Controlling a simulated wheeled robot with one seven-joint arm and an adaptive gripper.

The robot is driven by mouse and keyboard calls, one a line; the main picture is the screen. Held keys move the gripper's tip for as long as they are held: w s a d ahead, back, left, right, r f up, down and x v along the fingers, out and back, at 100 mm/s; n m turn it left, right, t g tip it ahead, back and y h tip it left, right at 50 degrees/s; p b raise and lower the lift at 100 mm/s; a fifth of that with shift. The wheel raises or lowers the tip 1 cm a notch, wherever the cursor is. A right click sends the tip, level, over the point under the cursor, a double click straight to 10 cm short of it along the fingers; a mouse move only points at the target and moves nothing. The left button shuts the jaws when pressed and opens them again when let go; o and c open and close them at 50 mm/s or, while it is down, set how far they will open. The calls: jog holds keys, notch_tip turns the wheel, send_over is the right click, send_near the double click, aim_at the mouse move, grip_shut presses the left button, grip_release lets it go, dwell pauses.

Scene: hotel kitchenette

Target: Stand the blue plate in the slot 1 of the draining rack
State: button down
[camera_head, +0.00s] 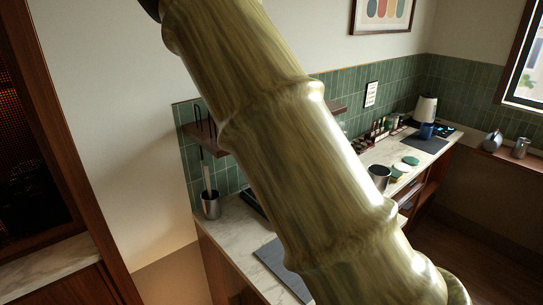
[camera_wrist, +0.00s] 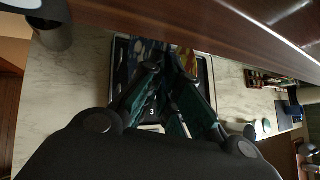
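In the wrist view, my gripper (camera_wrist: 170,70) reaches over a dark, light-rimmed rack or tray (camera_wrist: 212,80) on the marble counter. Its black fingers with teal pads stand in front of most of it. A numeral 3 shows between the fingers. Blue and yellow patches (camera_wrist: 130,52) show beyond the fingertips; I cannot tell whether they belong to the blue plate. I cannot tell whether anything is between the fingers. In the head view my arm crosses the middle and hides my gripper and most of the rack area; a dark edge (camera_head: 252,201) shows beside it.
A wooden shelf (camera_head: 204,138) hangs above the counter; a wooden edge (camera_wrist: 225,35) crosses close in the wrist view. A metal utensil pot (camera_head: 210,205) stands at the left. A dark grey mat (camera_head: 280,268) lies nearer. A metal pot (camera_head: 379,177) and green discs (camera_head: 410,161) are farther right.

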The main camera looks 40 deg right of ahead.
notch_tip(320, 180, down, 11)
jog(key=b, duration=0.8)
jog(key=shift+b, duration=0.35)
jog(key=shift+f+b, duration=0.25)
jog(key=shift+b, duration=0.1)
dwell(0.4)
jog(key=c, duration=1.6)
grip_release()
jog(key=shift+o, duration=0.2)
jog(key=v, duration=0.7)
jog(key=shift+s+r, duration=0.2)
jog(key=shift+a, duration=0.1)
